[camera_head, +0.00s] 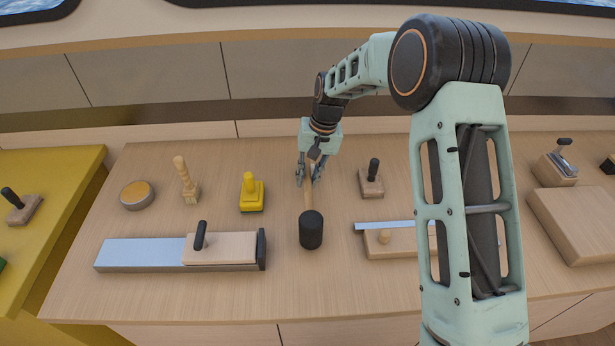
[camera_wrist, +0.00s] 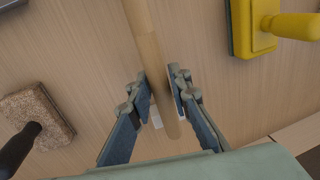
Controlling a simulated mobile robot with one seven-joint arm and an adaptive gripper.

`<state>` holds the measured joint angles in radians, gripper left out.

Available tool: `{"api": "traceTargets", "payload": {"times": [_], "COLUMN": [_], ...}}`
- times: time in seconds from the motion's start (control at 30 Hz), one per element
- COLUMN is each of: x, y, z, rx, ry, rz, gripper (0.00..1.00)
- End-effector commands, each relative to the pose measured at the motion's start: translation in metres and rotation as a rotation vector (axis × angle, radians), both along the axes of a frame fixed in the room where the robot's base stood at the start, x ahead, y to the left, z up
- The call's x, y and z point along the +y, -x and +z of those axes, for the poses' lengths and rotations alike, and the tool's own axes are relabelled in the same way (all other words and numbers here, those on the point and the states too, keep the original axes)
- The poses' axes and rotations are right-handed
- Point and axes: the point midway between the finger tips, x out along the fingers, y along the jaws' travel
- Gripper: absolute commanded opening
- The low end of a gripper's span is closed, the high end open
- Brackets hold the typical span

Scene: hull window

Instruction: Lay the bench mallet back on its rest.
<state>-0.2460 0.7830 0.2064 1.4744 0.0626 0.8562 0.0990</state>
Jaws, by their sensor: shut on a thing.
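The bench mallet has a black head (camera_head: 311,230) and a pale wooden handle (camera_head: 308,198). It is in the middle of the bench in the head view, its head toward the front edge. My gripper (camera_head: 309,176) is shut on the handle, near the end away from the head. In the wrist view the handle (camera_wrist: 151,55) passes between the two fingers (camera_wrist: 160,103), and the head is out of frame. I cannot tell whether the head touches the bench or hangs just above it. I cannot make out the mallet's rest for certain in either view.
Left of the mallet lie a long grey plate (camera_head: 140,254) with a black-handled wooden block, and a yellow-handled block (camera_head: 251,194). To the right are a black-knobbed block (camera_head: 371,181) and a wooden piece with a metal strip (camera_head: 385,225). Bare wood surrounds the mallet.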

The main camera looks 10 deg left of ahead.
Motion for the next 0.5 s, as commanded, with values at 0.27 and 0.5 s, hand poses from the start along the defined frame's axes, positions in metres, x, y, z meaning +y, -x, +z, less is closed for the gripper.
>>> {"api": "traceTargets", "payload": {"times": [0.27,0.5], "x": [0.0002,0.0002], "y": [0.0000,-0.0001], "z": [-0.0060,-0.0079], "rx": [0.000,-0.001], "ry": [0.000,0.000], "rz": [0.000,0.000], "gripper": [0.00,0.27]}}
